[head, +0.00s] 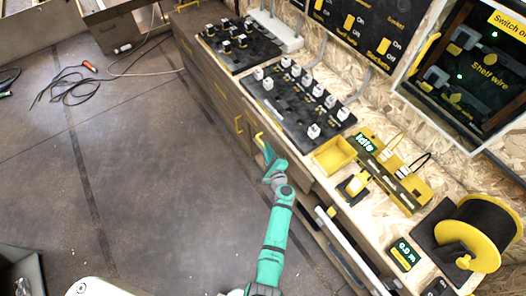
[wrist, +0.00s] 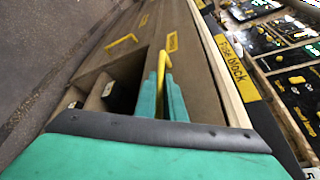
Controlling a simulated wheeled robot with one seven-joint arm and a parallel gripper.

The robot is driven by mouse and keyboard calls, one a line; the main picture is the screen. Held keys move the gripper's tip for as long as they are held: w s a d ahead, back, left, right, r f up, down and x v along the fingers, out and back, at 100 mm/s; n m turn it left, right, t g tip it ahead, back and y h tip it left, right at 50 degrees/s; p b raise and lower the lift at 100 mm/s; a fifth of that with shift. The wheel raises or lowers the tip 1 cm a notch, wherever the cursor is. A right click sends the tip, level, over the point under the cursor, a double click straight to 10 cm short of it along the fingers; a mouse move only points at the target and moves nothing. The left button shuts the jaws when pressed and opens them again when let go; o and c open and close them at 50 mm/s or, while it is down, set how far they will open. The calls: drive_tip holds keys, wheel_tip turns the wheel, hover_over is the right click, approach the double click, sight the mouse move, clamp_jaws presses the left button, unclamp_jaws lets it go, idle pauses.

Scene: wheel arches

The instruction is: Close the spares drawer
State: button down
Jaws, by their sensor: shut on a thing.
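My gripper (wrist: 163,88) is shut on a yellow bar handle (wrist: 164,60) on the brown wooden bench front, with one green finger on each side of the bar. In the head view my gripper (head: 268,158) is at the bench front, by the same yellow handle (head: 259,141). A yellow label (wrist: 172,41) sits near the handle, but its words are too small to read, so I cannot tell for sure that this is the spares drawer. My gripper hides part of the front. An open compartment (wrist: 92,100) with dark contents shows to the left of the fingers.
Another yellow handle (wrist: 121,41) is farther along the front. An open drawer with a pale edge (head: 345,243) juts out beside my arm. The benchtop holds a black board with white pegs (head: 298,92) and a yellow tray (head: 333,156).

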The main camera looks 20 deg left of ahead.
drive_tip(key=shift+w+d, duration=0.6)
drive_tip(key=shift+w, duration=0.35)
drive_tip(key=shift+d, duration=0.25)
drive_tip(key=c, duration=2.1)
unclamp_jaws()
drive_tip(key=v, duration=1)
drive_tip(key=shift+s+d, duration=0.2)
drive_tip(key=shift+s, duration=0.1)
